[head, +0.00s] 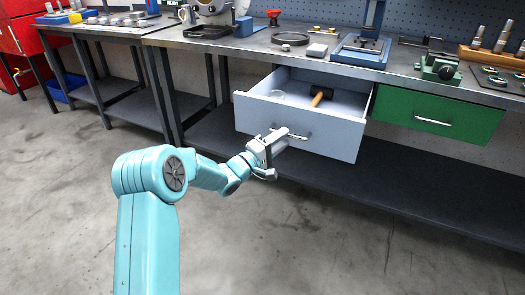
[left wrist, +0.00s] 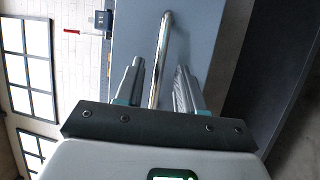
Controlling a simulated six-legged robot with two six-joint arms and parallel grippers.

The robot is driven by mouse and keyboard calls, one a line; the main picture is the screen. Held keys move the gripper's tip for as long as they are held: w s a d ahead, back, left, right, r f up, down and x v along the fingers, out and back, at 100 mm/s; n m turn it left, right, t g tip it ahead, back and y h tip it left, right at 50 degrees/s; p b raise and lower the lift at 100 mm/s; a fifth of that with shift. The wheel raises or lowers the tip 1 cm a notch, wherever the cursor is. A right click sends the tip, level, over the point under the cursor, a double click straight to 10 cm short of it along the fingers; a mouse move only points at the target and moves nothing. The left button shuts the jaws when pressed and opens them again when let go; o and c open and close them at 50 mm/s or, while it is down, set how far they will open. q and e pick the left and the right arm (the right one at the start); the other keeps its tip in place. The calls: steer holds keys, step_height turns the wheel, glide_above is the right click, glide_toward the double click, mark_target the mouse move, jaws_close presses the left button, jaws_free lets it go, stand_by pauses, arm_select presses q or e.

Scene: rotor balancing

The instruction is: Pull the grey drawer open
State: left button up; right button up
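The grey drawer (head: 335,147) stands pulled out from under the workbench, its inside visible from above in the head view. Its pale front fills much of the left wrist view (left wrist: 203,35). The drawer's metal bar handle (head: 299,136) is on that front. My left gripper (head: 272,153) is at the left part of the handle. In the left wrist view the handle (left wrist: 163,50) runs between the two fingers (left wrist: 158,85), with a visible gap on each side, so the gripper looks open around it. My right gripper is not in view.
The workbench top (head: 235,45) holds tools and parts. A dark lower shelf (head: 430,187) runs underneath. The floor (head: 300,240) in front is clear.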

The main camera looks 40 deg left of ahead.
arm_select(q)
steer(key=p+v, duration=0.2)
steer(key=v, duration=1.3)
steer(key=shift+r, duration=0.1)
